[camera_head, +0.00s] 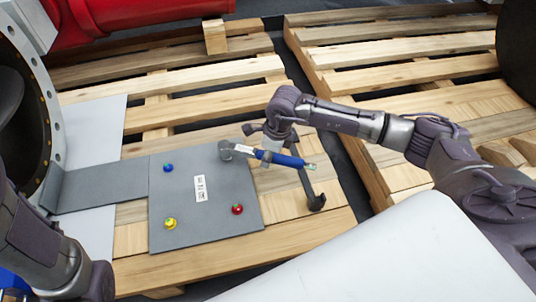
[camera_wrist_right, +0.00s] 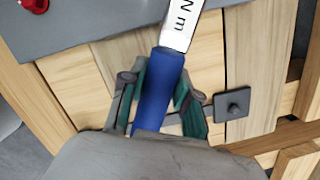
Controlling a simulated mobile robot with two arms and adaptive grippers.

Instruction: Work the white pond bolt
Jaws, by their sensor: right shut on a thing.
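A grey panel (camera_head: 185,205) lies on the wooden pallet, with a blue bolt (camera_head: 168,168), a yellow bolt (camera_head: 170,223) and a red bolt (camera_head: 237,209) on it. I see no white bolt; the panel's upper right corner is partly covered by the tool. My right gripper (camera_head: 268,152) is shut on the blue handle of a torque wrench (camera_head: 275,157). The wrench's head (camera_head: 226,150) is over that corner; contact with a bolt cannot be told. In the right wrist view, the fingers (camera_wrist_right: 158,100) flank the blue handle (camera_wrist_right: 160,85). My left arm shows at lower left, its gripper out of frame.
A white label (camera_head: 200,188) is on the panel. A dark bar with a square foot (camera_head: 317,203) is right of the wrench. A large flanged ring (camera_head: 43,95) stands at left and a red pipe (camera_head: 140,14) at the back. A second pallet (camera_head: 400,55) is at right.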

